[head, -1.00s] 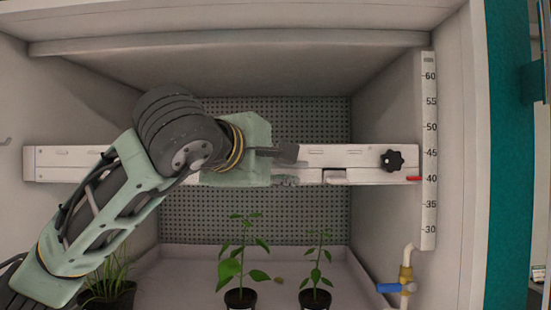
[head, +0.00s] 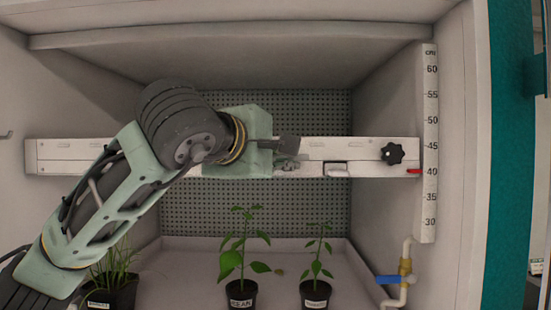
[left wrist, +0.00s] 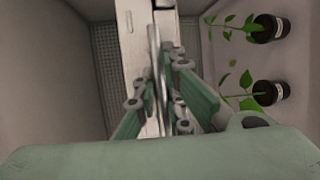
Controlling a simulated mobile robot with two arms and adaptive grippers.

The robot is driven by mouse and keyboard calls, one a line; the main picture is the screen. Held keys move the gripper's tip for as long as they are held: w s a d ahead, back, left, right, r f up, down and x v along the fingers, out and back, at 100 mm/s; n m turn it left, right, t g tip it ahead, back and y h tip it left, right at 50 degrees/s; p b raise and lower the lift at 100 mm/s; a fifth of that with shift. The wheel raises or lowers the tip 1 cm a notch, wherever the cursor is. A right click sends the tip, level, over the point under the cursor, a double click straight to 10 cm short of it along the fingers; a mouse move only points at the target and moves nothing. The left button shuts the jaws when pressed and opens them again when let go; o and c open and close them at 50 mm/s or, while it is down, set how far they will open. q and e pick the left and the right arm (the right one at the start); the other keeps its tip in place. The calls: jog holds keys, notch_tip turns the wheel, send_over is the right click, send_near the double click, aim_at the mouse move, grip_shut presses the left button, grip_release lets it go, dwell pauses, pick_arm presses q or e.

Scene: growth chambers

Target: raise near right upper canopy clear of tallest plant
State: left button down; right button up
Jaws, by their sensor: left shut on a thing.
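The canopy (head: 365,148) is a long white bar across the chamber, level, with a black knob (head: 392,153) near its right end. Its red pointer (head: 414,171) stands at about 40 on the upright scale (head: 430,150). The middle plant (head: 238,243) looks tallest; its top leaves are below the bar in the head view. My left gripper (head: 288,150) is at the bar's middle, shut on the canopy. In the left wrist view, its fingers (left wrist: 160,85) close at the white bar (left wrist: 138,40); the exact grip point is partly hidden. My right gripper is not in view.
A smaller plant (head: 317,255) stands to the right, and a grassy plant (head: 113,268) at the left is partly behind my arm. A pipe with a blue valve handle (head: 389,280) is at the lower right. Room is free between the bar and the ceiling.

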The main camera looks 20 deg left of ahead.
pick_arm(q)
jog(key=shift+r, duration=0.15)
notch_tip(320, 180, up, 5)
jog(key=p, duration=0.3)
jog(key=shift+r, duration=0.2)
jog(key=shift+d+f, duration=0.1)
jog(key=shift+f, duration=0.2)
jog(key=c, duration=1.8)
grip_release()
jog(key=shift+s, duration=0.15)
jog(key=shift+c, duration=0.2)
jog(key=v, duration=1.2)
